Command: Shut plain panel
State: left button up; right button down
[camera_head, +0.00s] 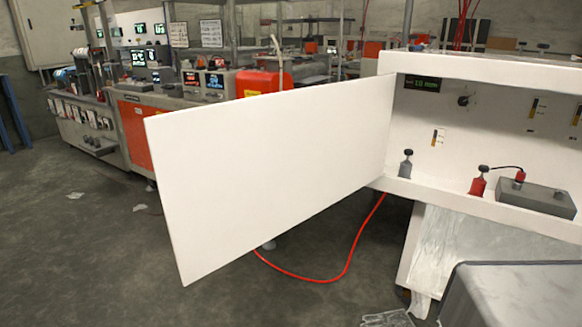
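A plain white panel (270,175) stands swung open in the middle of the head view. Its right edge meets the left side of a white cabinet (480,68), and its free edge reaches out to the left. The cabinet front is open on the right, so its inside shows. Neither of my grippers is in view, and nothing touches the panel's visible face. No handle shows on that face.
Inside the cabinet are a green display (422,83), a red connector (478,182) and a grey box (535,197). A red cable (335,275) lies on the floor below the panel. A grey block (510,292) fills the lower right. Floor at left is mostly clear.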

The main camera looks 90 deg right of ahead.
aim_at(232, 177)
jog(key=i+l+z, duration=0.15)
jog(key=i+z, duration=0.55)
jog(key=i, duration=0.15)
jog(key=i+j+z, duration=0.1)
jog(key=i+z, duration=0.5)
jog(key=i, duration=0.4)
jog(key=i+z, duration=0.25)
jog(key=i, duration=0.4)
jog(key=j+z, duration=0.1)
jog(key=z, duration=3.3)
jog(key=k+j, duration=0.15)
jog(key=j, duration=0.15)
jog(key=k+j+u, duration=0.1)
jog(key=j, duration=0.2)
